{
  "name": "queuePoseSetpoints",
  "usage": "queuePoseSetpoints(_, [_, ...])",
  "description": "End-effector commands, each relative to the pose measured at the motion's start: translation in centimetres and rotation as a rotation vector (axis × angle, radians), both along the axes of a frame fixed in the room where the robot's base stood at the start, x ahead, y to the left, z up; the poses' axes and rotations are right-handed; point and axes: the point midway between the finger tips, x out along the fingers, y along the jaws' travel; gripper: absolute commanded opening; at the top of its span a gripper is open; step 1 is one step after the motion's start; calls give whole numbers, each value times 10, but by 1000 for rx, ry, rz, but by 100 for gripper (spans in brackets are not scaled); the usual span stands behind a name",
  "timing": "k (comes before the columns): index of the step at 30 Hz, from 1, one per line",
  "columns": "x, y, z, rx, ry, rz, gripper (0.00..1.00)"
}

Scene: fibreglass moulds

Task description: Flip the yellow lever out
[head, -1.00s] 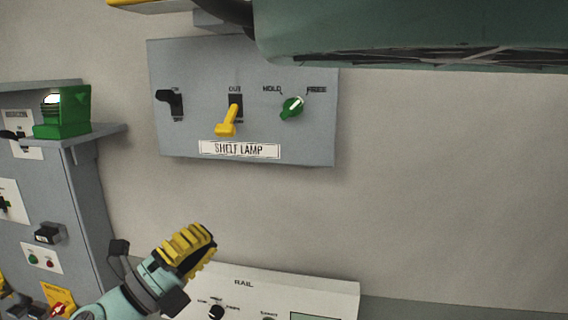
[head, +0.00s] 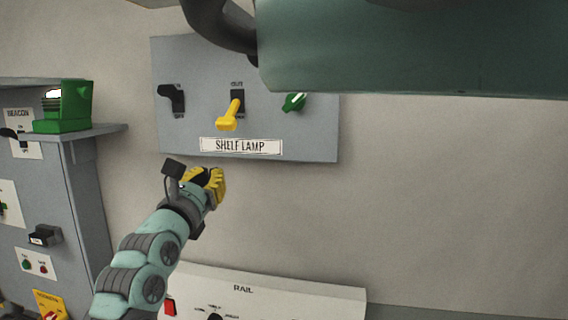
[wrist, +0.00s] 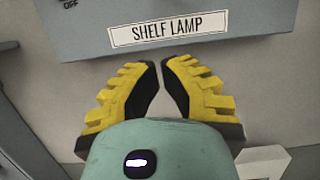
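The yellow lever (head: 229,116) is on the grey SHELF LAMP panel (head: 315,140) on the wall. It sticks out and tilts downward from a black slot below the OUT label. My gripper (head: 214,184) is just below the panel's lower edge, under the lever and apart from it. In the wrist view, my gripper's two yellow ribbed fingers (wrist: 161,70) lean toward each other with a narrow gap between the tips and nothing held. The wrist view shows the SHELF LAMP label (wrist: 167,29) ahead of the fingers; the lever is out of that view.
A black switch (head: 172,98) is left of the lever, and a green knob (head: 295,101) is right of it. A teal body (head: 410,45) overhangs the panel's upper right. The RAIL panel (head: 300,290) lies below.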

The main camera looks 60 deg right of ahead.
Motion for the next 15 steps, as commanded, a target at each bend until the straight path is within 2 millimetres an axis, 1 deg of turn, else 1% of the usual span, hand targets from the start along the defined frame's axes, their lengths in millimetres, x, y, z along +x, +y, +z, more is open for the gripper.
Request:
queuePoseSetpoints(11, [0, 0, 2, -1, -8, 4, 0])
queuePoseSetpoints(15, [1, -5, 5, 0, -7, 2, 0])
